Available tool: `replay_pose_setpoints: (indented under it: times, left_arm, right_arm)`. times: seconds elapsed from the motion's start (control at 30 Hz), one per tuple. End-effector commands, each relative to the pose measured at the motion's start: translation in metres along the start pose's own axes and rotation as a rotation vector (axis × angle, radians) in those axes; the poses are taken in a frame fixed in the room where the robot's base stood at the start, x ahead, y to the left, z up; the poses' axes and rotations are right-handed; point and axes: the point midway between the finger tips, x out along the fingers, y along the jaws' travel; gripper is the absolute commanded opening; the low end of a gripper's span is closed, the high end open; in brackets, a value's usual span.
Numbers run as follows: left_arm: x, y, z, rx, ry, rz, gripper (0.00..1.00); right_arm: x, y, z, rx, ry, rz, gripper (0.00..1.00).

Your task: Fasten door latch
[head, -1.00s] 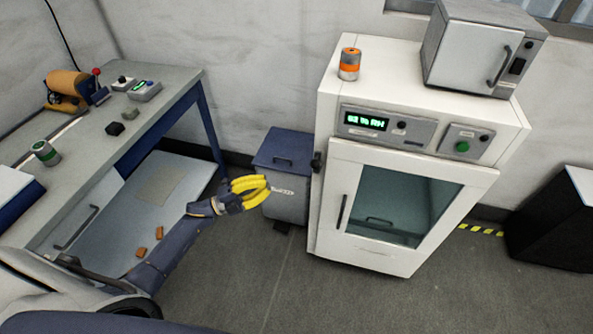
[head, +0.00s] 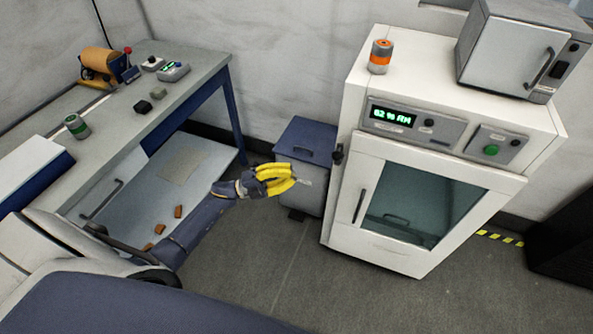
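The white cabinet (head: 356,128) stands right of centre, with a glass-windowed door (head: 400,256) that looks closed against its frame. A small black latch (head: 338,154) sits on the cabinet's left edge near the door's top corner. Its exact position is too small to tell. A dark vertical handle (head: 359,206) is on the door's left side. My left gripper (head: 292,179), with yellow fingers, is left of the cabinet, in front of the blue-grey bin, apart from the latch. No object shows in it. Whether its fingertips meet is unclear. My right gripper is not in view.
The blue-lidded bin (head: 304,141) stands against the cabinet's left side. A workbench (head: 150,125) with small devices is at left. An orange-banded canister (head: 380,57) and a small oven (head: 507,53) sit on the cabinet. The floor (head: 300,265) before the cabinet is clear.

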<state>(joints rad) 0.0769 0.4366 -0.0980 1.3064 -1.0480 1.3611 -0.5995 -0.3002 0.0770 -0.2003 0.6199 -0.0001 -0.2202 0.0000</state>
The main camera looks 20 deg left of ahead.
Motion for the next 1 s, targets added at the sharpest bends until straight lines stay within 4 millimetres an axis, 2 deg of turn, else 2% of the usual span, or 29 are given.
replay_pose_setpoints:
  times: [0.3, 0.6, 0.8, 1.0]
  left_arm:
    - [0.058, -0.001, -0.001, 0.001, 0.001, -0.004, 0.00]
    - [0.101, 0.000, 0.000, 0.000, 0.000, -0.002, 0.00]
    - [0.116, 0.000, 0.000, 0.000, 0.000, -0.001, 0.00]
    - [0.121, 0.000, 0.000, 0.000, 0.000, 0.000, 0.00]
  right_arm:
    - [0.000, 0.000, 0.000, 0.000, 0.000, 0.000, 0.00]
    - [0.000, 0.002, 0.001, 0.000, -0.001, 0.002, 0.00]
    - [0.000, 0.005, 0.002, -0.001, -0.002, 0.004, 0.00]
    - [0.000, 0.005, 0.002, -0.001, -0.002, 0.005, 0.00]
